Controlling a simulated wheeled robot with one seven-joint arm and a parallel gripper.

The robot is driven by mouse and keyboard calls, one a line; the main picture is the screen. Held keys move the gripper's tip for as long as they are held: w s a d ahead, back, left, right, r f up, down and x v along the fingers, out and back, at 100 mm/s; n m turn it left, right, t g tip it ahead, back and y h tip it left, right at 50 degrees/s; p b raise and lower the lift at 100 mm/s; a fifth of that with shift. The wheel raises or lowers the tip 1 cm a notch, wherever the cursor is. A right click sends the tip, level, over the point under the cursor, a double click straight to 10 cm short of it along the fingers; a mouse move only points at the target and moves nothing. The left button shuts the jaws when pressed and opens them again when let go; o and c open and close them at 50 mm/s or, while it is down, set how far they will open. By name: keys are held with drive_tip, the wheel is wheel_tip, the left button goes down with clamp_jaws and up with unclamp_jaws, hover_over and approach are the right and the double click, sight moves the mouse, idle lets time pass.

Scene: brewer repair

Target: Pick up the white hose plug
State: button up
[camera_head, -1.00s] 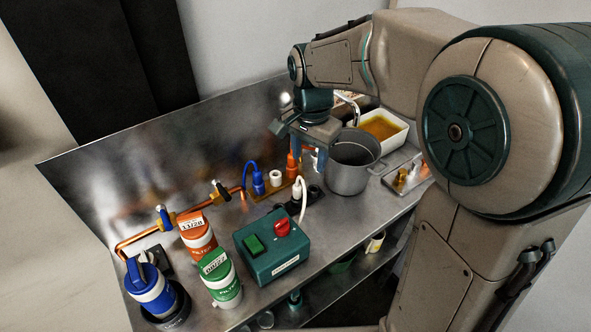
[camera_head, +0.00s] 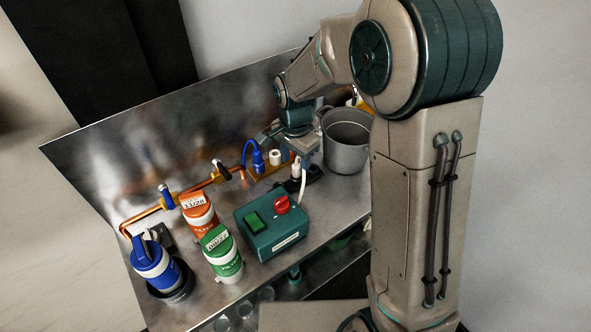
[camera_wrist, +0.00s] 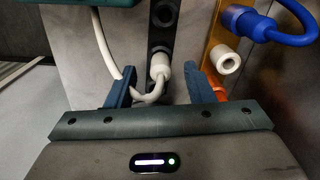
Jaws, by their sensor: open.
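The white hose plug (camera_head: 296,170) sits on the black holder strip, with a white hose running from it. In the wrist view the plug (camera_wrist: 160,66) stands between my fingers, its hose curling beneath it and off to the upper left. My gripper (camera_wrist: 161,86) is open, one dark blue-green finger on each side of the plug. In the head view my gripper (camera_head: 298,150) is just above the plug and partly hides it. I cannot tell whether either finger touches it.
A blue plug (camera_head: 258,161) with a blue hose and a white socket (camera_head: 274,157) are on the brass plate beside it. A green box (camera_head: 271,228) with a red knob stands in front. A metal pot (camera_head: 345,150) is close on the right.

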sight(296, 165)
drive_tip(key=shift+w+d+f, duration=0.1)
drive_tip(key=shift+f, duration=0.85)
drive_tip(key=shift+w+d+f, duration=0.1)
drive_tip(key=shift+f, duration=0.85)
clamp_jaws()
drive_tip(key=shift+r, duration=0.1)
